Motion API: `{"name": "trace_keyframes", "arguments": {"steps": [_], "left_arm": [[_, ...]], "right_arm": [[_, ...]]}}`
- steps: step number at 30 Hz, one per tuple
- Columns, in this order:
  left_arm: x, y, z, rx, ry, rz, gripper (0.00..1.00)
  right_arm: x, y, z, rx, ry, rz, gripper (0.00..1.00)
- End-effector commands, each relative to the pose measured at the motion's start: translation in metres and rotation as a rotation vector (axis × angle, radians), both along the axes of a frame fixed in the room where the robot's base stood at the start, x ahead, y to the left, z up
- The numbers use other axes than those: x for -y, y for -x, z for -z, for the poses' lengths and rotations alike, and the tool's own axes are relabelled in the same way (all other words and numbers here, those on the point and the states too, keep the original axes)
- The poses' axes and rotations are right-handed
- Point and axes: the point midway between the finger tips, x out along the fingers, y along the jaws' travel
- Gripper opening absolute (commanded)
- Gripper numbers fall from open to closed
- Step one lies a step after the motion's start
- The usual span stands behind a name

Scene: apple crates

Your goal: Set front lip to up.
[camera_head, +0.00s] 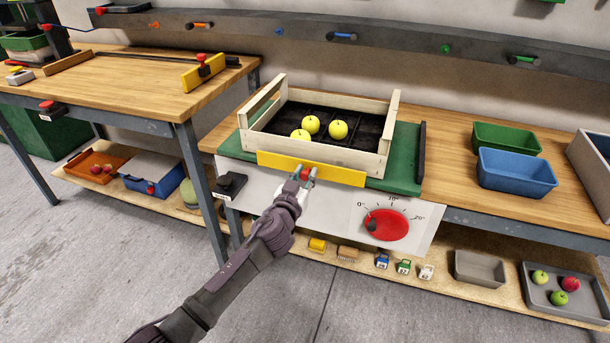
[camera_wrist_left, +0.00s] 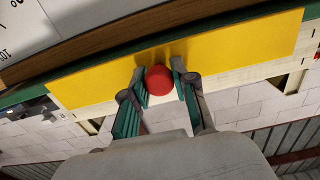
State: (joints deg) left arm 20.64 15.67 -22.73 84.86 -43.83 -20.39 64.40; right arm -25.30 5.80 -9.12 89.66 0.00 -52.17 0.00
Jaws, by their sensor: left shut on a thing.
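The front lip is a long yellow bar (camera_head: 338,174) along the front edge of the green board (camera_head: 404,160). It stands against the lower front of a pale wooden crate (camera_head: 335,155). In the wrist view the yellow lip (camera_wrist_left: 230,62) lies between the green edge and the crate's slats. My left gripper (camera_head: 306,175) is at the lip's middle, shut on its red knob (camera_wrist_left: 159,80), with one finger on each side. The exact tilt of the lip is hard to tell. My right gripper is not in view.
The crate holds three yellow-green apples (camera_head: 311,124). Below are a white panel with a red dial (camera_head: 386,225) and a black switch box (camera_head: 230,184). Green (camera_head: 506,138) and blue bins (camera_head: 515,172) stand right. Another yellow bar with a red knob (camera_head: 203,72) is on the left bench.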

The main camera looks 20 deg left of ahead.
Motion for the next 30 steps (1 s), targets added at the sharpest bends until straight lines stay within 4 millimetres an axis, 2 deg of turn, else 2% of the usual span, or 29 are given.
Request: {"name": "trace_keyframes", "arguments": {"steps": [1, 6, 7, 11, 22, 26, 30], "left_arm": [[0.0, -0.001, -0.006, 0.011, 0.001, 0.0, 0.0], [-0.001, -0.002, -0.007, 0.013, 0.001, 0.0, 0.0], [-0.001, -0.002, -0.008, 0.014, 0.001, 0.0, 0.3], [-0.001, -0.001, -0.006, 0.011, 0.001, 0.0, 0.52], [-0.001, 0.004, -0.003, 0.007, 0.001, 0.0, 0.52], [-0.002, 0.021, -0.002, 0.005, 0.001, -0.001, 0.52], [-0.002, 0.052, -0.002, 0.005, 0.003, 0.001, 0.52]], "right_arm": [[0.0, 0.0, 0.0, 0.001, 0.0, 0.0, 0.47], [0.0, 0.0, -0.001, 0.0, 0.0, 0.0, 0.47], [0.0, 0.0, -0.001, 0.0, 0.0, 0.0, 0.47], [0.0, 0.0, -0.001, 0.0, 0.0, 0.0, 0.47], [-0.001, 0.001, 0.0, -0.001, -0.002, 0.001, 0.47], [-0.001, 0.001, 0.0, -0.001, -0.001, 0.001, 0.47], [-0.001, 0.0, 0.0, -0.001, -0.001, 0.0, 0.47]]}}
